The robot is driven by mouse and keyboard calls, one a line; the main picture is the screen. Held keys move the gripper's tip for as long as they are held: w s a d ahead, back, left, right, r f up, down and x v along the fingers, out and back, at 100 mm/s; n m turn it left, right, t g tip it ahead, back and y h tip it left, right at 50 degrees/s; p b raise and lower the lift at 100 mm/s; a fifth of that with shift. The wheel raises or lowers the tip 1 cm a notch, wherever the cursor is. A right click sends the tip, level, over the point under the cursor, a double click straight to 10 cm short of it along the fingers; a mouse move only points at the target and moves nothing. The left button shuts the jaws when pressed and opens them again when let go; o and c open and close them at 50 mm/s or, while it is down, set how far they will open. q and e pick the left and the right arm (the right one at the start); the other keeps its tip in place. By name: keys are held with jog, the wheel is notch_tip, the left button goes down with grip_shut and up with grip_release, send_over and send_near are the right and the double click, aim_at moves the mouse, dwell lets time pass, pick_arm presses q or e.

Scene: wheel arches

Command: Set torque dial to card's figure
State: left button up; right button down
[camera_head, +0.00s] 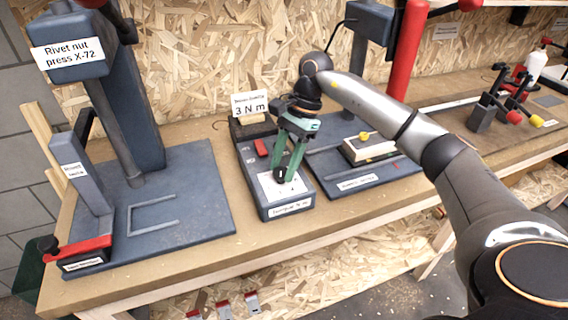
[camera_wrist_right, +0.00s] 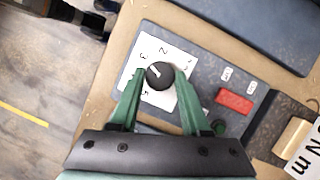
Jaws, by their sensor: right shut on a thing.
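The card (camera_head: 250,106) reads "3 N m" and stands behind the torque box (camera_head: 288,212). Part of the card shows in the wrist view (camera_wrist_right: 304,150). The black round dial (camera_wrist_right: 159,75) sits on a white number plate (camera_wrist_right: 181,52) on top of the box. A light mark on the dial points to the upper left in the wrist view, roughly towards the 3; the exact alignment is hard to tell. My right gripper (camera_head: 285,176) reaches down from above, its green fingers shut on the dial from both sides. My left gripper is not in view.
A rivet nut press (camera_head: 130,110) stands left, on the wooden bench (camera_head: 207,283). Another blue base (camera_head: 345,186) with a red-handled press stands close on the right.

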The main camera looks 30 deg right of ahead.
jog(key=shift+c, duration=1.9)
grip_release()
jog(key=shift+r, duration=0.15)
jog(key=v, duration=1.2)
jog(key=shift+r, duration=0.2)
